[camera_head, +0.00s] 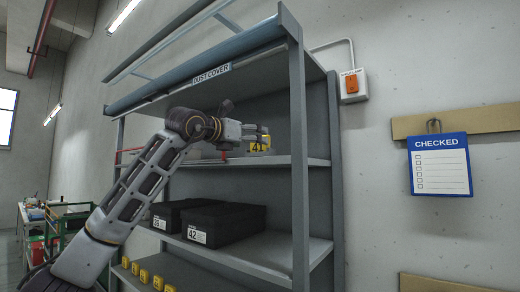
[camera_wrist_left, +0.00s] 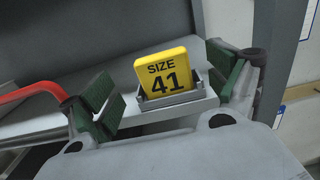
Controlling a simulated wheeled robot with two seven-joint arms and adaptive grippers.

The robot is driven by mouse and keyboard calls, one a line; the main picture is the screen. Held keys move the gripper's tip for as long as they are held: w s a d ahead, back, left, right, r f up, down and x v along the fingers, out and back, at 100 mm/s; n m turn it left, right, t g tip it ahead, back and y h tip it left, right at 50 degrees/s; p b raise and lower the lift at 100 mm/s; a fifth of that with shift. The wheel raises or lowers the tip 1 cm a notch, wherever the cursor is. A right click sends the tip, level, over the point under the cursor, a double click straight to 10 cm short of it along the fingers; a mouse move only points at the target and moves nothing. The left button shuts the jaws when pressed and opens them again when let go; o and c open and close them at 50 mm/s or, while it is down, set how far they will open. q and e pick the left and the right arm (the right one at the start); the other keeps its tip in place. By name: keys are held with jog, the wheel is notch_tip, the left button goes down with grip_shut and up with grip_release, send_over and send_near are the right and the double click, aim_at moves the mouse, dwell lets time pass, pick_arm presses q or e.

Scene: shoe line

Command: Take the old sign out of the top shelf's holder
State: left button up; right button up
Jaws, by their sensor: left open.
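The old sign is a yellow block marked "SIZE 41" (camera_wrist_left: 168,73); it stands in a small grey holder (camera_wrist_left: 172,100) on the top shelf's front edge. It also shows in the head view (camera_head: 257,144), partly behind my gripper. My left gripper (camera_wrist_left: 165,95) is open, with one green-padded finger on each side of the sign and a gap on both sides. In the head view my left gripper (camera_head: 262,135) reaches in at the top shelf (camera_head: 300,161). My right gripper is not in view.
A red bar (camera_wrist_left: 30,92) lies left of the gripper. Dark boxes (camera_head: 230,226) sit on the shelf below, with several yellow signs (camera_head: 145,276) lower down. A grey upright (camera_head: 298,150) stands just right of the gripper. A "CHECKED" board (camera_head: 440,165) hangs on the wall.

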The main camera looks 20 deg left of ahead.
aim_at(260, 146)
pick_arm(q)
jog(key=shift+p+x, duration=1.3)
jog(key=shift+x, duration=1.25)
jog(key=shift+d+r, duration=0.1)
jog(key=shift+c, duration=0.3)
jog(key=shift+c, duration=1.2)
jog(key=c, duration=0.8)
jog(key=shift+r, duration=0.15)
jog(key=shift+c, duration=0.2)
